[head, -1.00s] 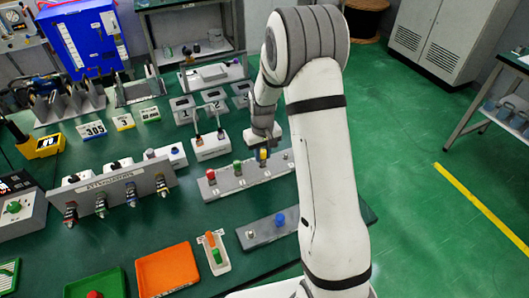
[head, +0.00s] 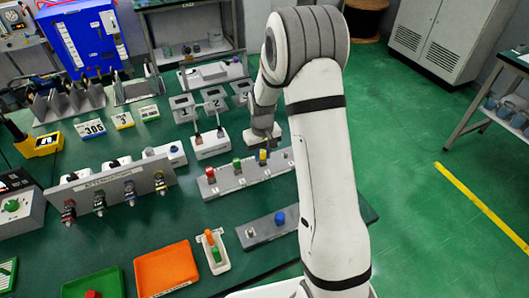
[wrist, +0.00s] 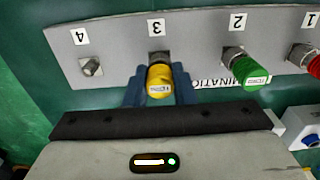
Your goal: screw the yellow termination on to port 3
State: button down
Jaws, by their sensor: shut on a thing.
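The yellow termination (wrist: 159,80) is at port 3 of the grey termination panel (wrist: 200,38), below the "3" label in the wrist view. Its metal collar meets the port; how far it is threaded I cannot tell. My gripper (wrist: 160,90) is shut on it, one blue finger on each side. In the head view the yellow termination (head: 263,157) shows just under my gripper (head: 262,150). The green termination (wrist: 247,71) sits at port 2 and the red one (wrist: 313,64) at port 1. Port 4 (wrist: 91,67) is a bare metal connector.
A grey plate with a blue knob (head: 279,217) lies in front of the panel. The attenuator rack (head: 115,191) stands to the left. An orange tray (head: 168,270) and a small white tray (head: 222,265) lie nearer the front. Bare green table lies between them.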

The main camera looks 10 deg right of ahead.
aim_at(263, 151)
jog(key=c, duration=1.1)
grip_release()
notch_tip(263, 151, up, 7)
jog(key=shift+f, duration=0.1)
jog(key=shift+r+b, duration=0.3)
jog(key=shift+r, duration=0.15)
